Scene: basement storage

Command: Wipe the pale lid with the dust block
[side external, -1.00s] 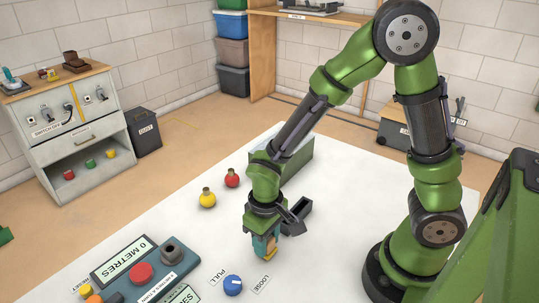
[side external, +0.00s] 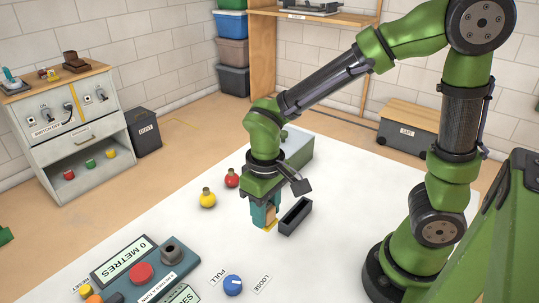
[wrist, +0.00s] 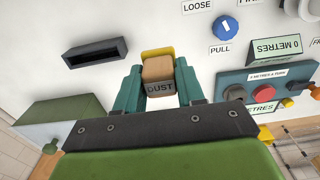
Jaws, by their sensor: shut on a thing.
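My gripper (side external: 264,216) is shut on the dust block. In the wrist view, the dust block (wrist: 158,74) is a tan block marked DUST with a yellow edge at its far end, between my teal fingers. In the side view, the block (side external: 271,216) is partly hidden by a finger and sits just left of a narrow dark tray. A grey-green box (side external: 299,153) stands behind my gripper, partly covered by my arm; it also shows at the left of the wrist view (wrist: 62,118). I cannot tell for certain which surface is the pale lid.
The narrow dark tray (side external: 296,217) looks empty. Yellow (side external: 207,199) and red (side external: 232,178) knobbed objects stand left of my arm. A blue dial (side external: 233,285) and a control panel (side external: 141,272) lie toward the front. The white table is clear at right of the tray.

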